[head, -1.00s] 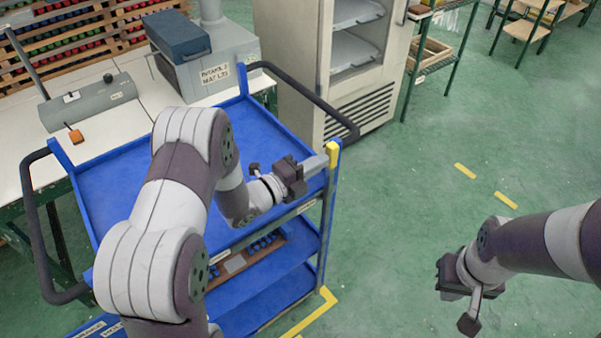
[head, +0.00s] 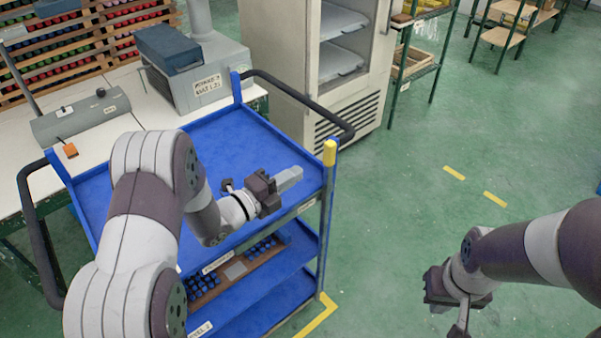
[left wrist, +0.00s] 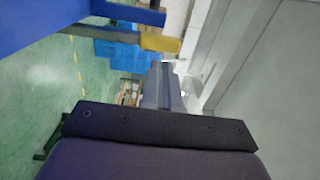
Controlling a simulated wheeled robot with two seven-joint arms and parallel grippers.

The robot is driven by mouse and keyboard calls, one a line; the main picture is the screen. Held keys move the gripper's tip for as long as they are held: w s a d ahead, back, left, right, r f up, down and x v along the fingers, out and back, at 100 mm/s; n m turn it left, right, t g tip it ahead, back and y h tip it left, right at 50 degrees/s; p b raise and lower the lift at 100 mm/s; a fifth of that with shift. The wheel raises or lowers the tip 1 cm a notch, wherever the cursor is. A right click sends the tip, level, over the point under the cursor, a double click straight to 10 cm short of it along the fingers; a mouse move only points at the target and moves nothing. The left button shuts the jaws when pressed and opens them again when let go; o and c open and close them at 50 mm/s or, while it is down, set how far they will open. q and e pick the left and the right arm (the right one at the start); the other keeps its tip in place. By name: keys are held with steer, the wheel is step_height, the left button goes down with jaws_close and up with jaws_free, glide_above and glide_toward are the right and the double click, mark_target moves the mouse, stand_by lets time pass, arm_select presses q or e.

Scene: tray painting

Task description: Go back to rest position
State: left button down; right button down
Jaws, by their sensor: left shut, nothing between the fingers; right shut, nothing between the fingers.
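My left gripper (head: 289,179) is shut and empty. In the head view it hangs over the blue cart's bare top shelf, near the cart's right side. In the left wrist view its fingers (left wrist: 162,85) point away from the camera, with nothing between them. My right gripper (head: 461,318) is shut and empty in the head view. It hangs over the green floor right of the cart, near the bottom edge.
The blue cart (head: 235,128) has a post with a yellow cap (head: 329,152) close to my left gripper. A lower shelf holds a wooden tray of blue pieces (head: 236,268). A white workbench (head: 150,98) and a grey cabinet (head: 275,60) stand behind. The floor at right is clear.

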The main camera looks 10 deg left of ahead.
arm_select(q)
steer(key=s+a+n+g+y+p, duration=0.45)
steer(key=a+n+y, duration=0.45)
steer(key=n, duration=0.5)
steer(key=s+d+r+n+g+y, duration=0.1)
steer(key=s+n+g, duration=0.3)
steer(key=s, duration=0.4)
steer(key=s+d+r+n+g+y+p, duration=0.1)
steer(key=s+d+n+g, duration=0.2)
steer(key=s+n, duration=0.4)
steer(key=shift+s+g+p, duration=0.3)
steer(key=shift+s+g, duration=0.35)
steer(key=shift+s, duration=0.6)
